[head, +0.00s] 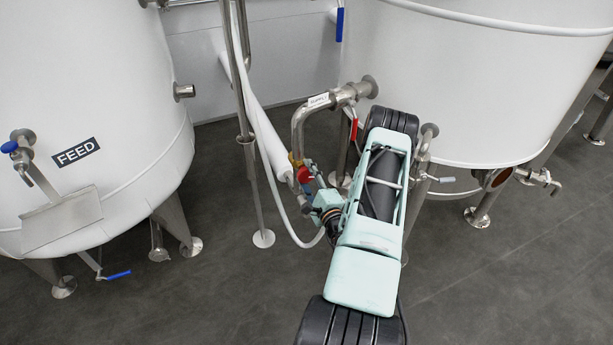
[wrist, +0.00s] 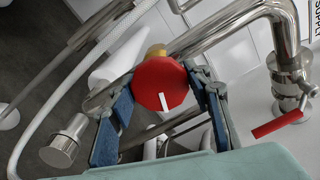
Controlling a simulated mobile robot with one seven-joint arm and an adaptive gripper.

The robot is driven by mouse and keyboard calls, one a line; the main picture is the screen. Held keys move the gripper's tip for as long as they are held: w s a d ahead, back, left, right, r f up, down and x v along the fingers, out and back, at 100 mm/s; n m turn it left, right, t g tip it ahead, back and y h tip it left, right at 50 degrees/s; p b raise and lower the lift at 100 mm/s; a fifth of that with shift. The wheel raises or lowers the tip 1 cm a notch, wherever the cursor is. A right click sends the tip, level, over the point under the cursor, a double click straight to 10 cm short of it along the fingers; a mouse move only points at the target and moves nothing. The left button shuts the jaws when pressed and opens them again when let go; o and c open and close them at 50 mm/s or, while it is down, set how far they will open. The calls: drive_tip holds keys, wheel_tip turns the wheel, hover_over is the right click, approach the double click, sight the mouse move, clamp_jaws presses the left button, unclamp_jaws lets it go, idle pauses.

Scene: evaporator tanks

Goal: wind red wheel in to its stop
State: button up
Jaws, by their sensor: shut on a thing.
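The red wheel (wrist: 160,82) is a faceted red knob with a white mark near its lower edge, on a brass stem. In the wrist view it sits between the two blue-padded fingers of my gripper (wrist: 163,97), which are shut on its sides. In the head view the red wheel (head: 303,174) is small and partly hidden by my gripper (head: 310,184), beside the pipework between the tanks. How far the wheel is wound in cannot be told.
A red-handled lever (wrist: 277,124) hangs to the right in the wrist view. The FEED tank (head: 95,110) stands left and another white tank (head: 470,80) right. A white hose (head: 272,185) loops nearby.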

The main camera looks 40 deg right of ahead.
drive_tip(key=shift+n, duration=0.5)
drive_tip(key=o, duration=1.1)
drive_tip(key=shift+o, duration=0.2)
drive_tip(key=v, duration=1.2)
